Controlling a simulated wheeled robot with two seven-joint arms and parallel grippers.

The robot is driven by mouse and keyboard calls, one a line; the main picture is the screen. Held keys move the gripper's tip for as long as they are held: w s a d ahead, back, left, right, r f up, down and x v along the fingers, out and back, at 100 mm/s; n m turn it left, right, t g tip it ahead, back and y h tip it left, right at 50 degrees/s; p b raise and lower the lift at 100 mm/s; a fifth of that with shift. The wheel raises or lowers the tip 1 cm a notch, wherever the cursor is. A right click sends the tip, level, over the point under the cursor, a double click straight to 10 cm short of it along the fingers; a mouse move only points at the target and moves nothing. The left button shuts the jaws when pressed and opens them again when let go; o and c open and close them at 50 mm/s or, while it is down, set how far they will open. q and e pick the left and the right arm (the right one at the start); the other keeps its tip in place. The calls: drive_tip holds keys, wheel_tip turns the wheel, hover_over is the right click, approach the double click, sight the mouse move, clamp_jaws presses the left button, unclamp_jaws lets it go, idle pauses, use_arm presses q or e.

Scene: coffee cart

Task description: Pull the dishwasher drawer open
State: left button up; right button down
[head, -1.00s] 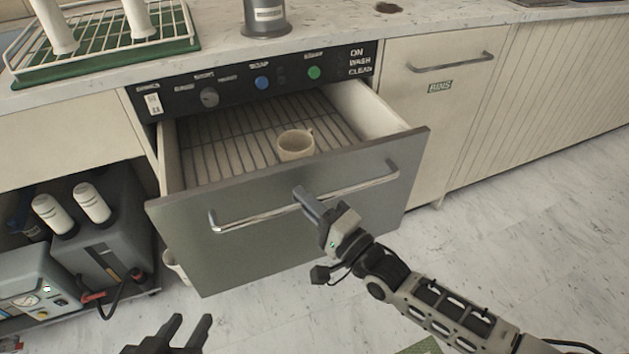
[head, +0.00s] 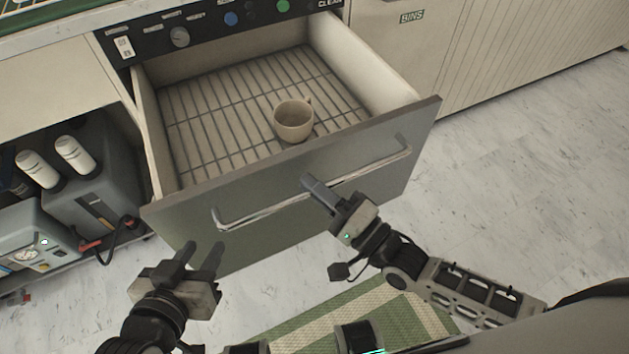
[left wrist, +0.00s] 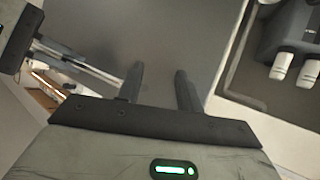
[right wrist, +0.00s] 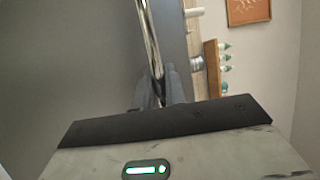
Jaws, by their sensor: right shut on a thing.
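The dishwasher drawer (head: 180,226) stands pulled out of its cabinet, with its wire rack (head: 205,118) showing and a beige cup (head: 293,120) standing on the rack. A long metal bar handle (head: 262,210) runs across the drawer front. My right gripper (head: 312,184) is shut on the handle near its middle; the handle also shows between its fingers in the right wrist view (right wrist: 150,40). My left gripper (head: 203,254) is open and empty, in front of and below the handle's left end. The left wrist view shows its two spread fingers (left wrist: 160,85) against the drawer front.
The control panel (head: 210,30) sits above the drawer. A grey machine with two white cylinders (head: 95,190) stands on a low shelf at the left. The bins door (head: 400,50) is to the right.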

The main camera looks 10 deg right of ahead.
drive_tip(key=c, duration=1.5)
unclamp_jaws()
drive_tip(key=shift+o, duration=0.2)
drive_tip(key=v, duration=1.6)
